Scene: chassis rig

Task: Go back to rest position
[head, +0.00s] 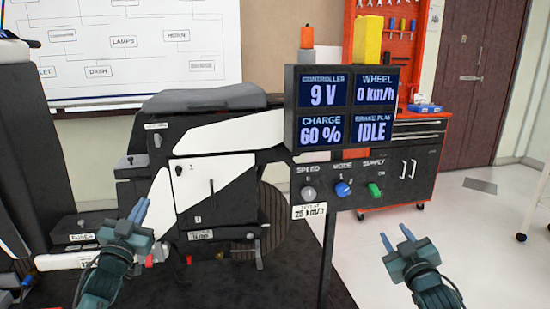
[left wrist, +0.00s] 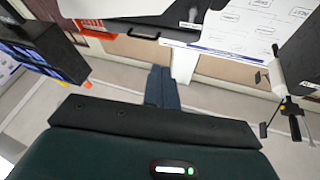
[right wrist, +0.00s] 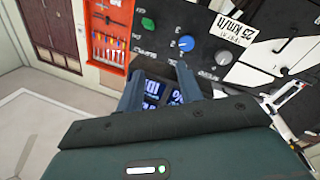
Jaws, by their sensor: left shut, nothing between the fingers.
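My left gripper (head: 138,213) is in front of the lower left of the black and white chassis rig (head: 215,185), touching nothing that I can see. In the left wrist view its fingers (left wrist: 162,88) are together and empty. My right gripper (head: 396,240) is over the pale floor, right of the display post. In the right wrist view its fingers (right wrist: 158,88) stand apart with nothing held between them. The display panel (head: 347,105) reads 9 V, 0 km/h, 60 % and IDLE. Below it are a grey speed knob (head: 308,193), a blue mode knob (head: 343,189) and a green supply switch (head: 375,190).
A black tool cabinet (head: 408,170) with an orange tool board (head: 388,40) stands behind the panel. A whiteboard (head: 130,45) hangs at the back left. The panel's post (head: 327,255) stands between my grippers. Open floor (head: 480,240) lies at the right.

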